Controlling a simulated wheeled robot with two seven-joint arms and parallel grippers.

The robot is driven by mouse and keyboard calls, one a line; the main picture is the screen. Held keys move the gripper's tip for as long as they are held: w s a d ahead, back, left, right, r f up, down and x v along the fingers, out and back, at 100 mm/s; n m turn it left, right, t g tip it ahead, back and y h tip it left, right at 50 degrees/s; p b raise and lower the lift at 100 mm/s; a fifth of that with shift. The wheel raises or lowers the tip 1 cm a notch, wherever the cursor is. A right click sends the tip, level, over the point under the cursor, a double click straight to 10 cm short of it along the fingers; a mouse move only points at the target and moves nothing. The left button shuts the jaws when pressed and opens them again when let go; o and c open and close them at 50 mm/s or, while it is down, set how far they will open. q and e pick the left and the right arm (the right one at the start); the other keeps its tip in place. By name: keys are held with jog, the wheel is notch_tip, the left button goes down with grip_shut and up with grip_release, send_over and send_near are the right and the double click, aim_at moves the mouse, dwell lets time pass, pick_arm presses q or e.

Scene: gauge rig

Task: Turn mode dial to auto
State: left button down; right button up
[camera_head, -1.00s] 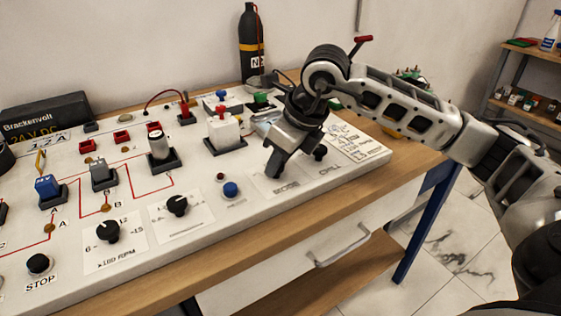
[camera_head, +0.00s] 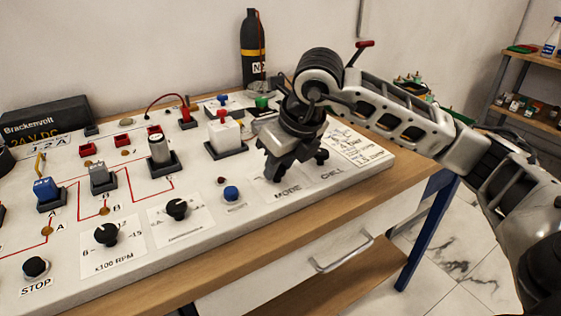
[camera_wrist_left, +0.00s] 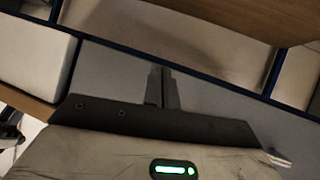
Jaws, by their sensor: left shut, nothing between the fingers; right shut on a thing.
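The mode dial is hidden under my right gripper (camera_head: 278,174), which points down at the spot just above the MODE label (camera_head: 288,193) on the white panel. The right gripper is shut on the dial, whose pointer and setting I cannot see. My left gripper (camera_wrist_left: 162,87) is shut and empty in the left wrist view, away from the panel.
A blue button (camera_head: 231,194) sits left of the right gripper. Two black knobs, one (camera_head: 177,208) nearer and one (camera_head: 106,234) farther left, are on printed plates. A white block switch (camera_head: 224,132) stands behind. The wooden bench edge (camera_head: 300,219) runs in front.

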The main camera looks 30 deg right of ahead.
jog(key=o, duration=1)
jog(key=shift+c, duration=0.2)
pick_arm(q)
jog(key=shift+a+r+p, duration=0.1)
jog(key=shift+r+p, duration=0.05)
jog(key=shift+p, duration=0.5)
pick_arm(e)
jog(key=v, duration=1.6)
pick_arm(q)
jog(key=shift+r, duration=0.1)
